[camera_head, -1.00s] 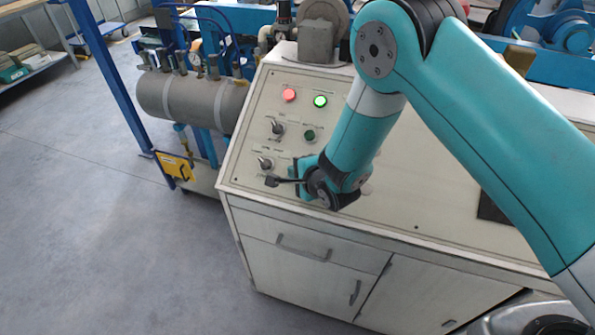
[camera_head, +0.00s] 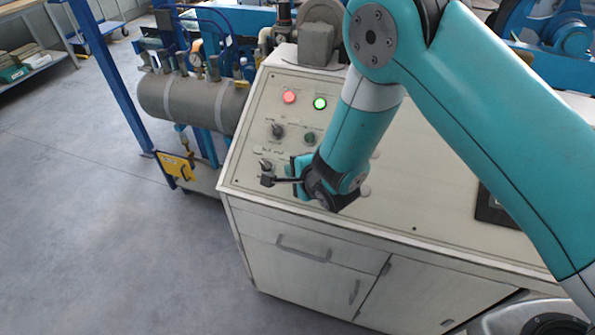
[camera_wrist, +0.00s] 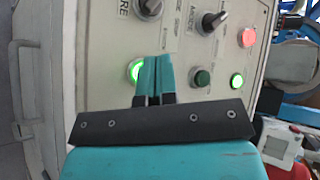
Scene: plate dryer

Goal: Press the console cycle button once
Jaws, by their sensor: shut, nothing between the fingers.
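The console (camera_head: 400,210) is a pale sloped panel. A green-lit round button (camera_wrist: 134,71) shows in the wrist view, partly covered by my gripper's fingers; in the head view that spot is hidden by my gripper. My gripper (camera_wrist: 155,62) is shut and empty, its teal fingertips over the panel just beside the lit button's visible part. Whether they touch it, I cannot tell. In the head view my gripper (camera_head: 299,166) is low over the panel's left part. A dark green button (camera_wrist: 201,78) is to the right of the fingers. The labels are too small to read surely.
A red lamp (camera_head: 289,97) and a green-lit lamp (camera_head: 320,103) sit at the panel's upper left. Two black selector knobs (camera_head: 277,130) (camera_head: 266,166) are close to my gripper. A grey tank (camera_head: 190,100) stands left of the console. The floor (camera_head: 100,220) is clear.

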